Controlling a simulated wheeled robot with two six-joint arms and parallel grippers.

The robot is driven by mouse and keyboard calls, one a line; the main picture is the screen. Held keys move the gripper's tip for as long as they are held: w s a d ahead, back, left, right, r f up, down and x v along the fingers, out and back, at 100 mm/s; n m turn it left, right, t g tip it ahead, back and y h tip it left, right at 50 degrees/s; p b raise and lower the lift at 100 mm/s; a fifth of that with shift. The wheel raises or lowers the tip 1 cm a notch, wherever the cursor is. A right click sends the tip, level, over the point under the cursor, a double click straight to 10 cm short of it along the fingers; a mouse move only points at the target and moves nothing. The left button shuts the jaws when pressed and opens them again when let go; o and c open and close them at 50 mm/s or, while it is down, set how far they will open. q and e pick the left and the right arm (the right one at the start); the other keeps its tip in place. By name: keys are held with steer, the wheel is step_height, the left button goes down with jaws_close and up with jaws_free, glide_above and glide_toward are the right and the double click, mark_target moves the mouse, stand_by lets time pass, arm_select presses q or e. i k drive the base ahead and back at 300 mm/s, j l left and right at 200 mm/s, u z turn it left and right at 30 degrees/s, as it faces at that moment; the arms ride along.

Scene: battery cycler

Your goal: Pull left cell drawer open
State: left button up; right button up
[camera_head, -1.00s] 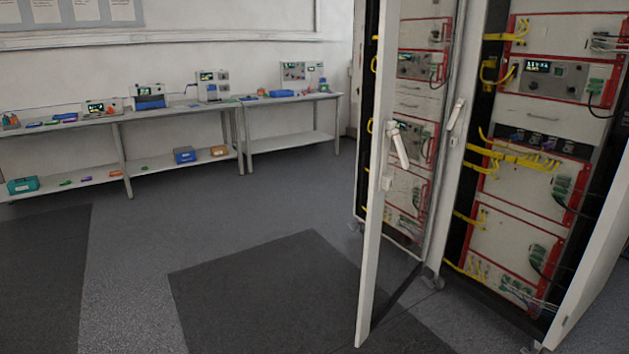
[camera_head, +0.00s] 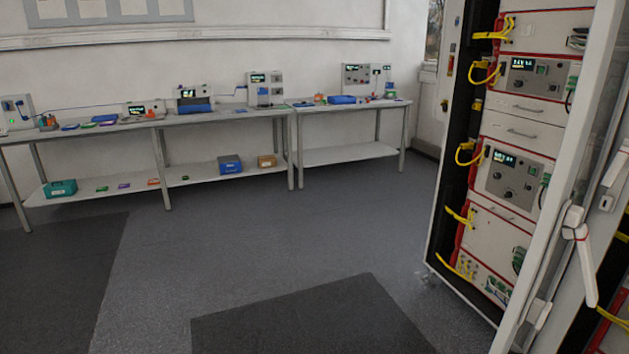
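The left equipment rack (camera_head: 434,240) stands at the right of the head view, its front bare to view on its left part. In it, a pale drawer front with a handle (camera_head: 525,108) sits under the upper instrument panel, and another drawer front with a handle (camera_head: 522,132) sits just below. Both look shut and flush with the rack. I cannot tell which one is the left cell drawer. Neither of my grippers is in view.
An open white door (camera_head: 560,200) with a lever handle (camera_head: 586,265) stands in front of the rack's right side. Part of another rack (camera_head: 612,290) shows beyond it. Benches (camera_head: 230,116) with small devices line the back wall. The grey floor between is clear, with dark mats (camera_head: 310,320).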

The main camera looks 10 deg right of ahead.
mark_target(544, 139)
steer(key=i+j, duration=0.15)
steer(key=i, duration=0.65)
steer(key=i+j+u, duration=0.1)
steer(key=i, duration=0.75)
steer(key=i+l+z, duration=0.15)
steer(key=i+z, duration=0.55)
steer(key=z, duration=0.2)
steer(key=i+z, duration=0.45)
steer(key=i+j+z, duration=0.2)
steer(key=z, duration=0.25)
